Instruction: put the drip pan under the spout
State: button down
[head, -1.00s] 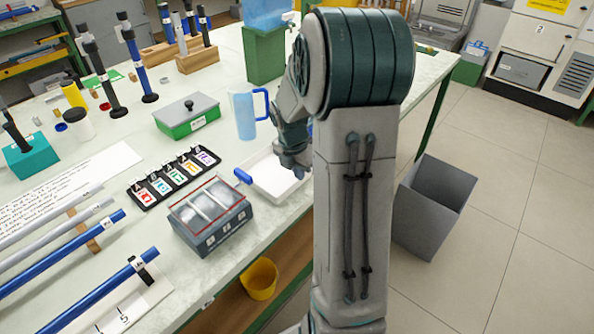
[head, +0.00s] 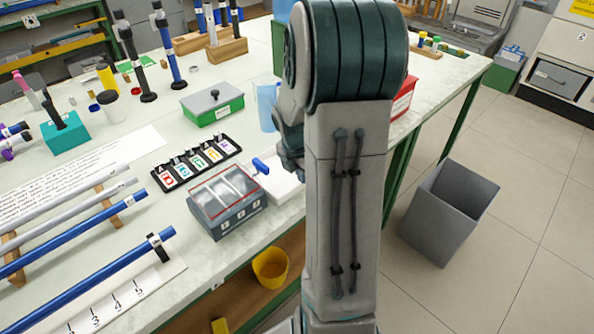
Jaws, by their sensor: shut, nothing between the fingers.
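The drip pan (head: 284,188) is a shallow white tray with a blue handle (head: 261,166). It lies near the table's front edge, and my arm hides its right part. A blue tank (head: 283,9) on a green stand (head: 278,50) shows as a thin strip at the back. The spout is hidden behind my arm. My gripper (head: 291,163) shows only in part, just left of my arm and over the far side of the pan. It looks shut and empty. Whether it touches the pan I cannot tell.
A grey divided box (head: 228,200) stands close left of the pan. A blue jug (head: 267,107) stands behind it. A green-based box (head: 212,108) and labelled card rack (head: 196,162) lie left. A red box (head: 404,98) is right of my arm. A grey bin (head: 447,212) stands on the floor.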

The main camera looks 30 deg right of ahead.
jog(key=shift+s+a+f, duration=0.15)
jog(key=shift+s+f, duration=0.2)
jog(key=shift+f, duration=0.05)
jog(key=shift+w+r+p, duration=0.1)
jog(key=shift+r+p, duration=0.65)
jog(key=shift+p, duration=0.2)
jog(key=shift+a, duration=0.25)
jog(key=s+a, duration=0.1)
jog(key=a, duration=0.2)
jog(key=s+a, duration=0.1)
jog(key=a, duration=0.3)
jog(key=a+b, duration=0.1)
jog(key=a, duration=0.3)
jog(key=shift+s, duration=0.4)
jog(key=shift+r, duration=0.15)
jog(key=s+a+r+m+t+y+p, duration=0.1)
jog(key=s+a+r+m, duration=0.2)
jog(key=m, duration=0.7)
jog(key=s+a+r+m+t+y+p, duration=0.1)
jog(key=s+a+r+m, duration=0.3)
jog(key=s+r+m, duration=0.3)
jog(key=shift+s+a+r+m, duration=0.2)
jog(key=shift+s+r+m, duration=0.15)
jog(key=shift+r+m, duration=1.85)
